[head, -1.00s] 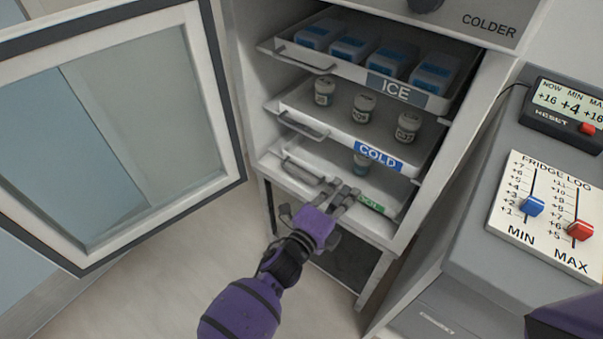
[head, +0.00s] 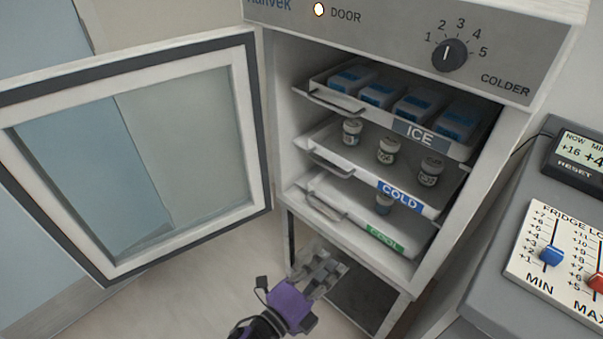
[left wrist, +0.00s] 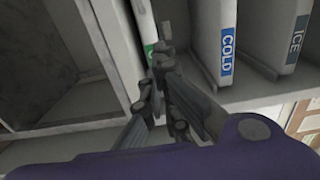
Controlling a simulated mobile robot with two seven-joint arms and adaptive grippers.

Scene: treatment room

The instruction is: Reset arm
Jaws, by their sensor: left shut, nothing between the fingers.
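My left gripper (head: 322,272) is shut and empty. In the head view it is below and in front of the lowest shelf, the COOL shelf (head: 362,232), and appears apart from it. In the left wrist view the closed fingers (left wrist: 163,65) point toward the fridge shelves, with the COLD shelf (left wrist: 226,45) and the ICE shelf (left wrist: 292,40) beyond them to the right. My right gripper is not in view.
The fridge door (head: 262,150) stands open at the left. The ICE shelf holds several blue-labelled packs (head: 418,108). Vials (head: 388,150) stand on the COLD shelf and one on the COOL shelf. A FRIDGE LOG board (head: 557,250) and a thermometer display (head: 575,165) are at the right.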

